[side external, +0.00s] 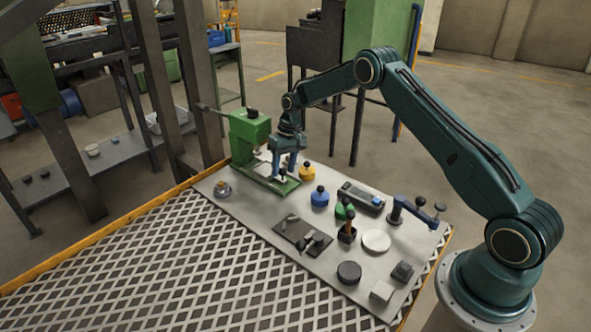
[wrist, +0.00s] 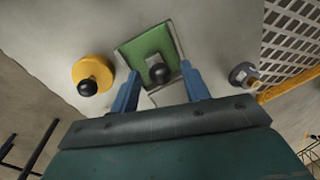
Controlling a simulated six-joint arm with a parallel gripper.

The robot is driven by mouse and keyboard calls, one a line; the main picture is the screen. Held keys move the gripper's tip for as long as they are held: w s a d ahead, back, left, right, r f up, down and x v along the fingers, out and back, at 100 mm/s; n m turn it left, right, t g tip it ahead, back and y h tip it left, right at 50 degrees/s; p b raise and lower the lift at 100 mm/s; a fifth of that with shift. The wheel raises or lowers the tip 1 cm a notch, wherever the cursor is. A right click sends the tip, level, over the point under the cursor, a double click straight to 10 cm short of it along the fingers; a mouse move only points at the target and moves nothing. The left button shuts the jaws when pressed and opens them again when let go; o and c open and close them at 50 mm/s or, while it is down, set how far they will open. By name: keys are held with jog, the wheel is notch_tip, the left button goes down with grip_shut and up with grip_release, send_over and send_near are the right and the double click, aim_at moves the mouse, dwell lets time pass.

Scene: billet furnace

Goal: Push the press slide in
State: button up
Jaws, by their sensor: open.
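The green press (side external: 247,135) stands at the back left of the grey plate. Its slide (side external: 284,187) sticks out at the front of the press, with a black knob (side external: 283,172) on top. In the wrist view the green slide (wrist: 148,47) and its black knob (wrist: 159,73) show ahead of my gripper. My gripper (side external: 284,167) points down over the slide, with its blue fingers apart. In the wrist view the knob lies between the fingertips of my gripper (wrist: 160,78). I cannot tell whether a finger touches it.
A yellow knobbed piece (side external: 307,172) stands close right of the slide. A small round grey fixture (side external: 222,190) stands to its left. Blue (side external: 320,198) and green (side external: 343,211) knobbed pieces, a dark tray (side external: 297,232) and a blue-handled clamp (side external: 415,208) are nearer the front.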

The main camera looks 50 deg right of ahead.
notch_tip(320, 180, up, 14)
jog(key=d, duration=0.2)
jog(key=shift+s+d+f, duration=0.2)
jog(key=shift+s+d, duration=0.05)
jog(key=shift+d, duration=0.05)
dwell(0.3)
jog(key=shift+s+f, duration=0.1)
jog(key=shift+f, duration=0.1)
jog(key=c, duration=0.9)
jog(key=shift+s+d+f, duration=0.1)
jog(key=shift+d+f, duration=0.05)
jog(key=shift+f, duration=0.1)
grip_shut()
jog(key=s+d+f+m+t+y, duration=0.1)
jog(key=s+d+f+m+t, duration=0.1)
jog(key=s+f+m+t, duration=0.6)
jog(key=s+m, duration=0.3)
jog(key=s, duration=0.1)
jog(key=shift+s+d+f, duration=0.2)
jog(key=shift+s, duration=0.15)
